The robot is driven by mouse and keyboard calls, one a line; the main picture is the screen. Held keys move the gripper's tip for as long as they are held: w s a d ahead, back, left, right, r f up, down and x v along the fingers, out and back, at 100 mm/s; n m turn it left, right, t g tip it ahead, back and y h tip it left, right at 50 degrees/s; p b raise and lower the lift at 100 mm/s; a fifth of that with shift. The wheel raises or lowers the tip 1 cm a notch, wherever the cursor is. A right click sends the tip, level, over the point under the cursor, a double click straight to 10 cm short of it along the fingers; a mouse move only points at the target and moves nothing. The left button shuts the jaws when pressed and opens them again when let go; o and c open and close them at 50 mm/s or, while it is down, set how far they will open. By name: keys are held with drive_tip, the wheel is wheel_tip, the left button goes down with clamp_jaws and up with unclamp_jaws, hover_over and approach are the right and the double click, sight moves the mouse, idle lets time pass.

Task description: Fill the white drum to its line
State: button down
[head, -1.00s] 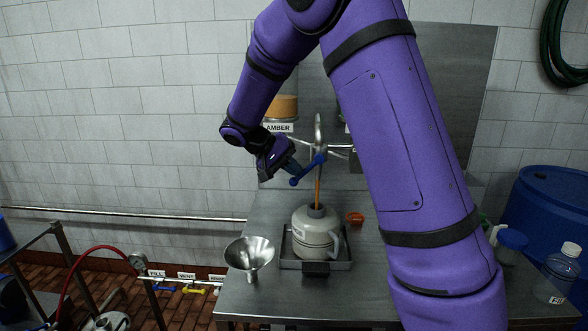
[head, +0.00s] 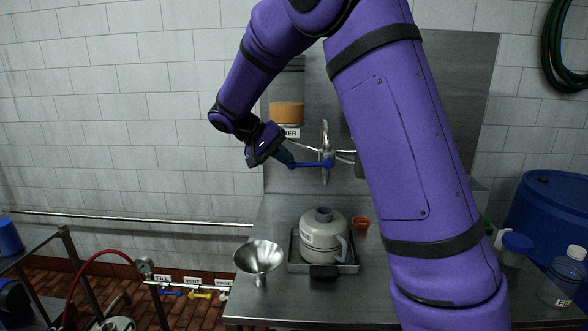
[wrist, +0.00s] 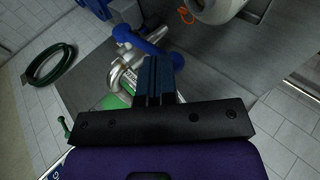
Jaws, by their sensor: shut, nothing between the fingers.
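The white drum (head: 322,245), an off-white jug with an open grey neck, stands upright in a dark metal tray (head: 349,268) on the steel bench. Its fill level and line cannot be made out. Above it hangs a steel spout (head: 325,170) with no stream showing. A blue lever (head: 312,164) lies about level across the tap; it also shows in the wrist view (wrist: 148,44). My gripper (head: 290,162) is shut and empty at the lever's left end, touching or very close. In the wrist view its fingers (wrist: 160,68) are together just below the lever.
A steel funnel (head: 259,257) stands left of the tray. An amber-filled vessel (head: 287,112) hangs on the back wall. A blue barrel (head: 550,215) and a clear bottle (head: 565,275) are at right.

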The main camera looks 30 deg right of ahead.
drive_tip(key=v, duration=0.7)
drive_tip(key=shift+r, duration=0.1)
idle(1.5)
drive_tip(key=s+a+n+t+y, duration=0.1)
drive_tip(key=s+n+t+y, duration=0.4)
drive_tip(key=s, duration=2.8)
drive_tip(key=t+y, duration=0.3)
drive_tip(key=y, duration=0.1)
drive_tip(key=shift+s+r+n+t, duration=0.3)
drive_tip(key=shift+s+r+n, duration=0.05)
drive_tip(key=shift+r+n, duration=0.05)
